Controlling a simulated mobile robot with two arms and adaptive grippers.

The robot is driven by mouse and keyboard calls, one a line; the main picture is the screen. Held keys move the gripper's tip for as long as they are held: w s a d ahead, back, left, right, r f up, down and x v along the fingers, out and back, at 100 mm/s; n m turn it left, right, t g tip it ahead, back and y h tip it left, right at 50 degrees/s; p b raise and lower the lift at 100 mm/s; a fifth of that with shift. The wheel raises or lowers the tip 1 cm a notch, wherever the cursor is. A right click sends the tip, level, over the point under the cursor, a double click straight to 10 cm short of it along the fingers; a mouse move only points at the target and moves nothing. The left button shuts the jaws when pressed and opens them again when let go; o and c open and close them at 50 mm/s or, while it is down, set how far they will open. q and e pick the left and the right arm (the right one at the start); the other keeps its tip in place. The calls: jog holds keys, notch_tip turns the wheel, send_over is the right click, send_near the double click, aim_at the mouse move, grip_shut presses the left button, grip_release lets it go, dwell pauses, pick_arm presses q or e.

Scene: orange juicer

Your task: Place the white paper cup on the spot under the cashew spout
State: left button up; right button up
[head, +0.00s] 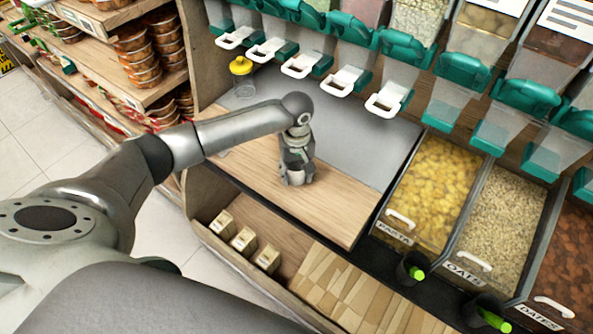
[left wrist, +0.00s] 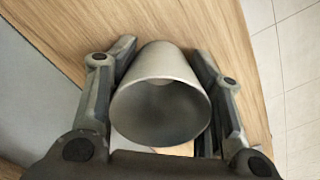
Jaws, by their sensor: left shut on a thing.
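My left gripper (head: 297,178) points down at the wooden counter (head: 345,212), near its middle. In the left wrist view the white paper cup (left wrist: 160,85) is between the two fingers of my left gripper (left wrist: 164,55), which is shut on it. The cup's open mouth faces the camera, and it looks empty. In the head view the gripper hides the cup. I cannot tell whether its base touches the wood. A row of spouts with white handles (head: 301,65) hangs above the grey mat (head: 345,130). I cannot tell which is the cashew spout. My right gripper is out of view.
Bins of pasta (head: 430,185) and oats (head: 500,215) are to the right. Small boxes (head: 243,240) sit on the lower shelf. The mat's middle is clear.

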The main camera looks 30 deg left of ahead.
pick_arm(q)
jog(key=shift+f, duration=0.1)
jog(key=o, duration=0.7)
